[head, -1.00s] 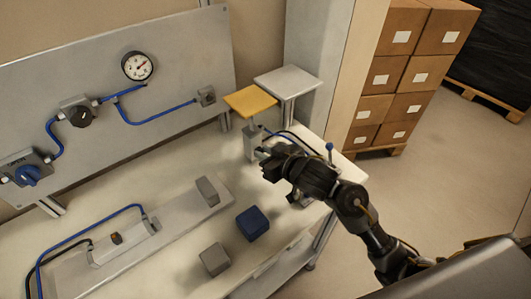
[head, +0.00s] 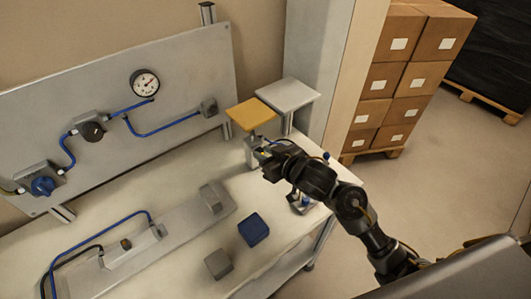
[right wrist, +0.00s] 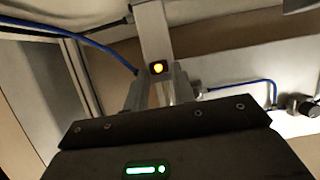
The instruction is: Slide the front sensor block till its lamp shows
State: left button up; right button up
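The front sensor block (right wrist: 157,68) is a small dark block with a lit amber lamp in the right wrist view, against a pale upright post. In the head view it is mostly hidden by my right gripper (head: 262,160), beside the post under the yellow plate (head: 251,114); a small yellow spot shows there. The fingers of my right gripper stand close on both sides of the block in the right wrist view and appear shut on it. Exact contact is hard to see. My left gripper is out of view.
A grey plate (head: 287,94) stands behind the yellow one. A blue cube (head: 253,229) and a grey cube (head: 218,264) lie on the table, near a rail (head: 165,240) with a grey block (head: 210,197). A panel (head: 110,100) with gauge and blue cables stands behind.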

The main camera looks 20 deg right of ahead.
jog(key=o, duration=0.3)
jog(key=shift+s, duration=0.1)
jog(key=p+v, duration=0.2)
jog(key=v, duration=0.8)
jog(key=shift+s+d+r, duration=0.2)
jog(key=shift+s, duration=0.05)
